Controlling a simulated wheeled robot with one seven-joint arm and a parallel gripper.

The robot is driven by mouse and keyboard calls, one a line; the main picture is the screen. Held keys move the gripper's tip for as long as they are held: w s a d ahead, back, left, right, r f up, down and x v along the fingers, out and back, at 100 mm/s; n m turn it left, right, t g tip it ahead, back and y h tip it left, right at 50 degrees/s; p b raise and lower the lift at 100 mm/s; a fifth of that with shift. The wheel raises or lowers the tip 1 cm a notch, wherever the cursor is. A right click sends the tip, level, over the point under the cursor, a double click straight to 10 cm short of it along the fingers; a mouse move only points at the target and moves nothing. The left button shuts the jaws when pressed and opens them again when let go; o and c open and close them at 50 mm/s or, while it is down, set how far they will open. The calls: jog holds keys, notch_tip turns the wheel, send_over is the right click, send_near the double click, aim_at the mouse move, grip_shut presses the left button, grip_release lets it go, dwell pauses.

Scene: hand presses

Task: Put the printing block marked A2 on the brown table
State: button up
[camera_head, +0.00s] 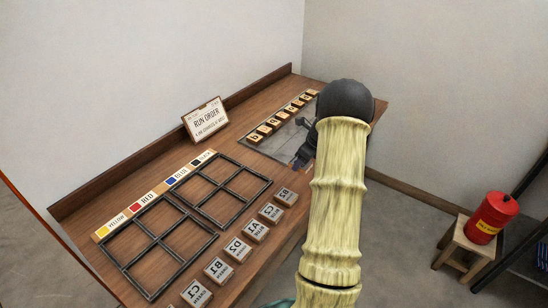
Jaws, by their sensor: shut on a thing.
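The brown table (135,190) runs along the wall from lower left to upper right. A row of grey printing blocks (236,249) lies along its front edge, with small marks that look like C1, B1, D2, A1, C2 and B2. I make out no A2 mark among them. My gripper (301,158) shows only in part, dark, at the right end of the table by the grey plate. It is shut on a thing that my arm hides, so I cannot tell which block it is.
Two dark four-cell frames (157,243) lie on the table behind the blocks, below colour labels (145,204). A run order sign (206,120) stands behind them. A grey plate (272,143) carries several tan letter tiles (276,125). A red can (492,217) stands on a wooden stool (462,243) at right.

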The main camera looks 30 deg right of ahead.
send_over(296, 185)
jog(key=s, duration=0.1)
jog(key=f, duration=0.5)
jog(key=shift+s+d+f, duration=0.15)
jog(key=shift+d+f, duration=0.15)
jog(key=shift+f, duration=0.1)
jog(key=shift+f+p, duration=0.35)
jog(key=shift+f, duration=1.5)
jog(key=shift+f, duration=0.15)
jog(key=o, duration=1)
jog(key=v, duration=1.2)
jog(key=shift+b, duration=0.35)
